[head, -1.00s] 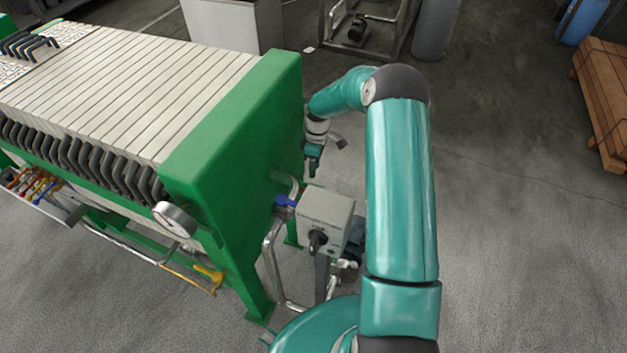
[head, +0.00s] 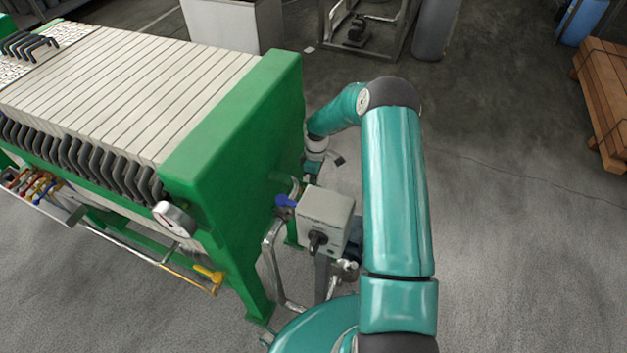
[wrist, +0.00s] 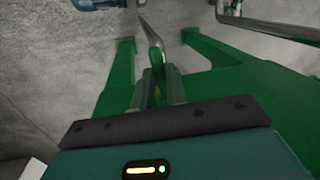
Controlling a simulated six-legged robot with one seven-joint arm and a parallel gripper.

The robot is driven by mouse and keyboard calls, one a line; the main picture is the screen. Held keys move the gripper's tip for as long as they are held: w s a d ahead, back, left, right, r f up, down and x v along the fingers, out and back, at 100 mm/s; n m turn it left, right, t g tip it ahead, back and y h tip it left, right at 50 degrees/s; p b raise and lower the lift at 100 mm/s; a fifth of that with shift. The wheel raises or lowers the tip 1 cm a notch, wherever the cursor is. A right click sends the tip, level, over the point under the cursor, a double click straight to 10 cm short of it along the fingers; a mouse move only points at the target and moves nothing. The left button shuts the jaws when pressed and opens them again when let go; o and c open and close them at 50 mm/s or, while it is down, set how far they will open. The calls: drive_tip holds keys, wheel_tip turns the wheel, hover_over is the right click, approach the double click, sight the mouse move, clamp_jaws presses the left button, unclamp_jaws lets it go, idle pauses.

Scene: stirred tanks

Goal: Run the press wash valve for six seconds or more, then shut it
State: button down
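The green filter press (head: 235,150) fills the left of the head view. A blue valve lever (head: 285,201) sits by its end plate, beside a grey box; a yellow lever (head: 213,275) is lower at the press's near corner. I cannot tell from labels which is the wash valve. My gripper (head: 312,178) points down close to the end plate, behind the grey box, its tips partly hidden. In the wrist view my gripper's fingers (wrist: 160,82) stand slightly apart, with green showing between them.
The grey box (head: 326,215) with a black knob stands on a post in front of my gripper. Bent metal pipes (head: 273,268) run below it. A pressure gauge (head: 174,219) juts from the press. Floor to the right is clear up to the wooden stack (head: 605,95).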

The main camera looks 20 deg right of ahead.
drive_tip(key=shift+w, duration=0.1)
drive_tip(key=shift+w+d+n+h, duration=0.15)
drive_tip(key=shift+w+n, duration=0.3)
drive_tip(key=shift+n, duration=0.55)
drive_tip(key=shift+w+d+n+h, duration=0.15)
drive_tip(key=shift+w+n, duration=0.25)
drive_tip(key=shift+n, duration=0.6)
drive_tip(key=shift+w+d+n+h, duration=0.15)
drive_tip(key=shift+w+n, duration=0.3)
drive_tip(key=shift+n, duration=0.55)
drive_tip(key=c, duration=1.4)
unclamp_jaws()
drive_tip(key=shift+r, duration=0.1)
wheel_tip(320, 180, up, 7)
drive_tip(key=w, duration=0.1)
drive_tip(key=shift+w+r, duration=0.15)
drive_tip(key=shift+w, duration=0.1)
